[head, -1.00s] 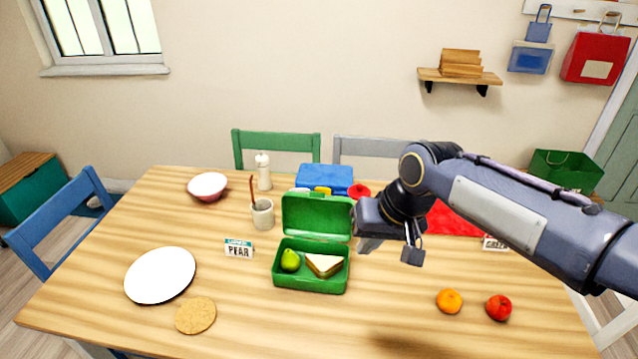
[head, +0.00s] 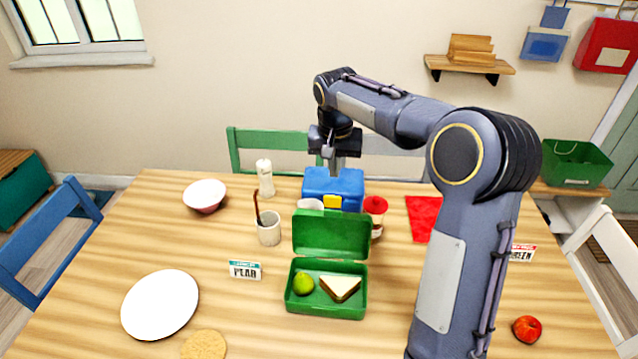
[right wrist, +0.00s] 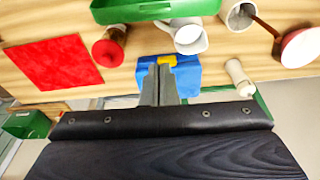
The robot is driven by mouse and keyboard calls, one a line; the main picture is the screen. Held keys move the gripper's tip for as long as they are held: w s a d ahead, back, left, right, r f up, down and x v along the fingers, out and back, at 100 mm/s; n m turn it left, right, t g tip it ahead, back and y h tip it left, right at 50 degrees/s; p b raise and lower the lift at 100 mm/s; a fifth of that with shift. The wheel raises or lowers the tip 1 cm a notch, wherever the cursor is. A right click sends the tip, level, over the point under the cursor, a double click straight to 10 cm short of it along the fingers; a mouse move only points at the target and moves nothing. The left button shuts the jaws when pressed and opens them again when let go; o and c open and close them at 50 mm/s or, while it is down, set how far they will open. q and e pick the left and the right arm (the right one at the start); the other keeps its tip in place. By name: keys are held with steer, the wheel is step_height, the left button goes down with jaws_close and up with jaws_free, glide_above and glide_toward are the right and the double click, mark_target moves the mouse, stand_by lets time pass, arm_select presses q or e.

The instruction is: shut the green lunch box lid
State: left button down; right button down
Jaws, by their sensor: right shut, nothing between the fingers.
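The green lunch box (head: 327,308) stands on the table with its lid (head: 332,234) open, standing up at the back edge. A green pear (head: 303,284) and a sandwich (head: 340,288) lie inside. In the right wrist view part of the green lunch box (right wrist: 150,10) shows at the top edge. My right gripper (head: 338,170) is shut and empty. It points down over the blue box (head: 318,186), behind the green lid and apart from it. Its closed fingers (right wrist: 160,80) overlap the blue box in the right wrist view. My left gripper is out of view.
Behind the lid stand a white jug (right wrist: 187,36) and a red-topped jar (head: 375,208). A cup with a brown stick (head: 269,234) and a pepper mill (head: 265,178) stand to the left. A red cloth (head: 422,216) lies to the right. The table's front left holds a white plate (head: 160,304).

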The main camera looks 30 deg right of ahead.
steer(key=f, duration=0.3)
steer(key=s+f+p, duration=0.1)
steer(key=f, duration=0.2)
steer(key=a+f, duration=0.1)
steer(key=f, duration=0.1)
steer(key=shift+s+f+p, duration=0.2)
steer(key=shift+f+p, duration=0.2)
steer(key=shift+s+a+f, duration=0.1)
steer(key=shift+s+a, duration=0.05)
